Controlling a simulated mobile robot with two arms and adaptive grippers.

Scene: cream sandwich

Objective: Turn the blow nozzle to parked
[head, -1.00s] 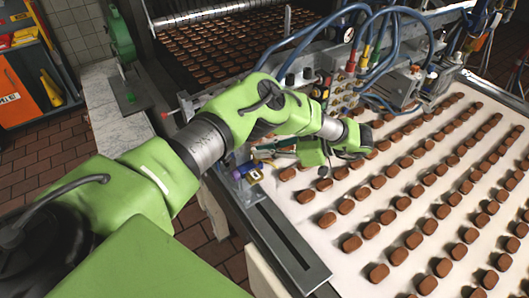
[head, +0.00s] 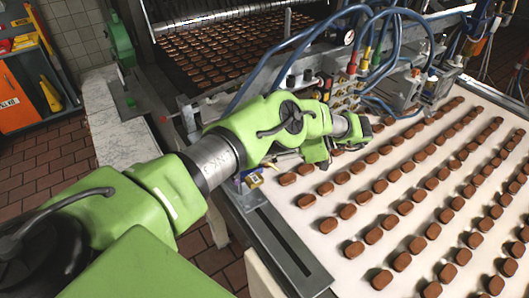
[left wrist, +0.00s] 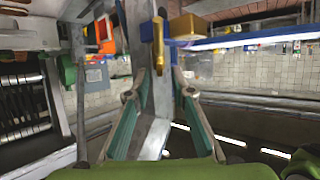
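A brass-coloured tapered piece (left wrist: 158,45), which looks like the blow nozzle, shows in the left wrist view, just beyond my left gripper (left wrist: 160,92). A yellow block (left wrist: 188,26) and a blue part are beside it. The gripper's teal-padded fingers are spread with nothing between them, and the brass piece appears in line with the gap; I cannot tell the exact distance. In the head view my left arm covers the fingers and most of the nozzle area. My right gripper is out of view.
A white conveyor belt (head: 335,265) carries rows of brown biscuits to the right, beside a metal side rail (head: 282,245). Blue hoses (head: 290,45) and fittings are behind my arm. A pale counter (head: 110,115) and an orange cabinet (head: 22,95) stand left.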

